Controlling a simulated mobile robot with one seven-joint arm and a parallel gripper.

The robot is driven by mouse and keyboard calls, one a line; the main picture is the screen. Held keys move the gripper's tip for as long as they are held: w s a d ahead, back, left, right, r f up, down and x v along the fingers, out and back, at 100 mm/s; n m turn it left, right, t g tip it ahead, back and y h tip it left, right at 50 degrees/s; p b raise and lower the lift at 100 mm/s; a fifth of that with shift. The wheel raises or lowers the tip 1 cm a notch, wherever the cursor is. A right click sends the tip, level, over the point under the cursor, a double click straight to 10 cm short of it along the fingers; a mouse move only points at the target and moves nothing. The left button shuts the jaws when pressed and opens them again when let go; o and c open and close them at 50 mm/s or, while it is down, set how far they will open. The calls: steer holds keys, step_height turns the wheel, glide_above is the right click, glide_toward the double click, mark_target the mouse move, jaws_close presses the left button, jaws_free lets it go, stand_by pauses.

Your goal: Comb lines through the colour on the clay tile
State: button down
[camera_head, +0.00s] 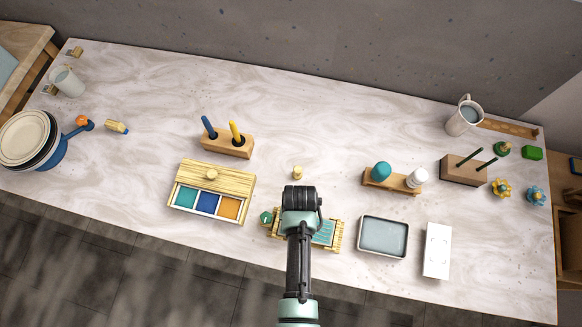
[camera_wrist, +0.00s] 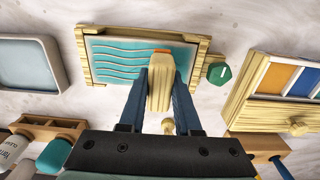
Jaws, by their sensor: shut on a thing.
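The clay tile (camera_wrist: 115,58) lies in a wooden frame (camera_wrist: 84,62), with teal colour on its face. Several pale wavy lines run across the colour in the wrist view, from the left side towards the tool. The tile's right part shows in the head view (camera_head: 326,233); my arm hides the rest. My gripper (camera_wrist: 161,78) is shut on a pale wooden tool (camera_wrist: 159,92) with an orange edge. The tool's edge is over the tile near its far side in the wrist view; I cannot tell whether it touches.
A green hexagonal knob (camera_wrist: 219,72) is beside the frame. A wooden box (camera_head: 185,171) with teal, blue and orange wells stands left in the head view. A grey tray (camera_head: 361,235) and a white block (camera_head: 437,250) stand right. A bottle rack (camera_head: 392,183) is behind.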

mark_target(318, 228)
steer(key=d, duration=0.2)
steer(key=s+d, duration=0.1)
steer(key=d, duration=0.1)
steer(key=s+d+b, duration=0.1)
steer(key=d, duration=0.2)
steer(key=shift+f, duration=0.3)
steer(key=shift+f, duration=0.25)
stand_by(1.1)
steer(key=shift+a, duration=0.2)
steer(key=shift+w+a, duration=0.15)
steer(key=shift+a, duration=0.45)
steer(key=shift+w+a, duration=0.2)
steer(key=shift+a, duration=0.5)
steer(key=shift+a, duration=0.15)
